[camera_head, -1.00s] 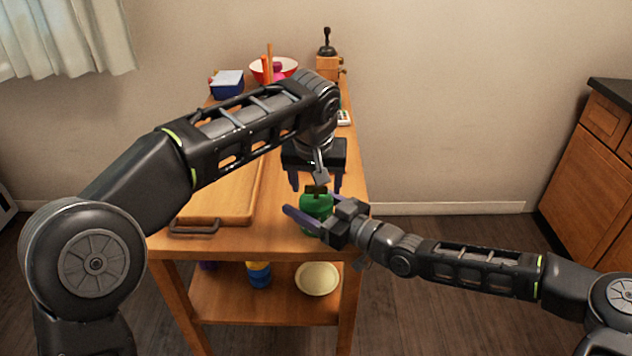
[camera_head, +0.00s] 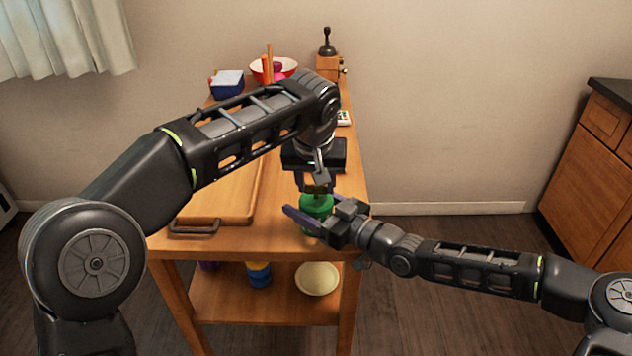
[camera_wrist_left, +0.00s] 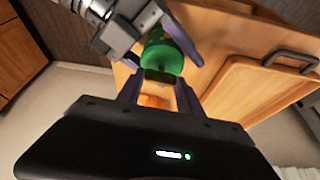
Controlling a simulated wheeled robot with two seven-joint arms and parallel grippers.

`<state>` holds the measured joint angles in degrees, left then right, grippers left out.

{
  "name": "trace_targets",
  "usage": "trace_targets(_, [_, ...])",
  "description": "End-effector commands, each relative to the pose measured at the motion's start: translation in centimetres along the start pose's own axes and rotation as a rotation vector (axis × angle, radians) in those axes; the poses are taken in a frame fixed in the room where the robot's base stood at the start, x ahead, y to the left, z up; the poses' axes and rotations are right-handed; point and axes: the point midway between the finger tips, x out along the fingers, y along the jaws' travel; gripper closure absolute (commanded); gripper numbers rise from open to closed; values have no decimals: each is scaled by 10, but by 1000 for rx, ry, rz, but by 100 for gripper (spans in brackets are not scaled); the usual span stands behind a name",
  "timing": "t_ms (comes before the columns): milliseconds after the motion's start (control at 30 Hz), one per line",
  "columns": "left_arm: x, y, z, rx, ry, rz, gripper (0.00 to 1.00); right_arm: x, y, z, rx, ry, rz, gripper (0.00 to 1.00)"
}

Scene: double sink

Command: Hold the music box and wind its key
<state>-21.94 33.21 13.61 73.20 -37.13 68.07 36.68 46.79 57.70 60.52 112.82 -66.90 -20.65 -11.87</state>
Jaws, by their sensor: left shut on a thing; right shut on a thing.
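The music box (camera_head: 318,205) is a green rounded body standing on the front right of the wooden table. It also shows in the left wrist view (camera_wrist_left: 163,60). Its dark key (camera_wrist_left: 160,76) sits on top, facing my left gripper. My right gripper (camera_head: 312,222) reaches in from the right and is shut around the green body. My left gripper (camera_head: 318,185) points down from above, with its fingers (camera_wrist_left: 158,92) shut on the key. The fingers partly hide the key in the head view.
A wooden tray (camera_head: 222,200) with a dark handle lies left of the music box. Behind are a blue box (camera_head: 227,86), a red bowl (camera_head: 287,72) and a coffee grinder (camera_head: 328,66). A lower shelf holds a pale bowl (camera_head: 318,279). An orange thing (camera_wrist_left: 152,101) lies beyond the left fingers.

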Motion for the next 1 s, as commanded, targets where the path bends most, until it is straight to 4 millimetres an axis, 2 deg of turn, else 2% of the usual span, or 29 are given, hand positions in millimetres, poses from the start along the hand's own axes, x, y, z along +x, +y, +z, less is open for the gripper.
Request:
trace_targets(467, [0, -1, 0, 71, -2, 29, 98, 0, 0, 0, 0, -1, 0, 76])
trace_targets(667, [0, -2, 0, 179, -1, 76, 98, 0, 0, 0, 0, -1, 0, 76])
trace_targets(1000, [0, -4, -1, 456, -1, 189, 98, 0, 0, 0, 0, -1, 0, 76])
